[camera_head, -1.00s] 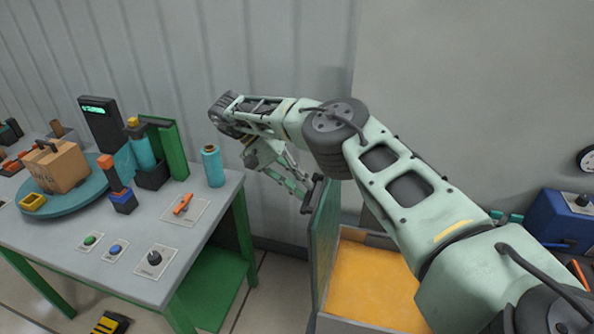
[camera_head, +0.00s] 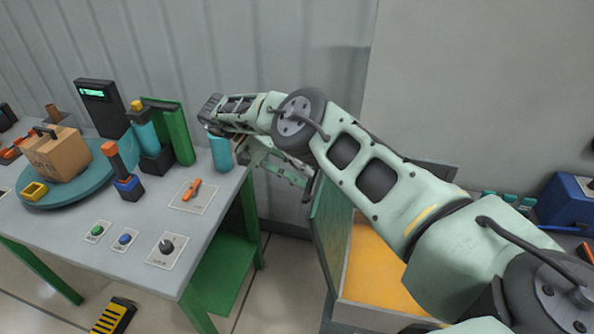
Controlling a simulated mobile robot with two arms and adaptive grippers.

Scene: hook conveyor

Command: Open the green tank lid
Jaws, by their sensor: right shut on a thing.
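The green tank lid (camera_head: 329,228) stands swung up, close to upright, along the left side of the tank (camera_head: 378,310). The tank is open and shows an orange surface (camera_head: 376,268) inside. My right arm reaches across above the tank from the lower right. My right gripper (camera_head: 304,183) is shut on the lid's dark handle, at the upper left side of the lid. The arm hides part of the tank and of the lid's top edge. My left gripper is not in view.
A grey table (camera_head: 135,258) on the left holds a blue-green turntable (camera_head: 92,188) with a cardboard box (camera_head: 55,157), buttons and a teal cylinder (camera_head: 220,153) near my right wrist. A blue box (camera_head: 566,208) stands at the right. The wall is close behind.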

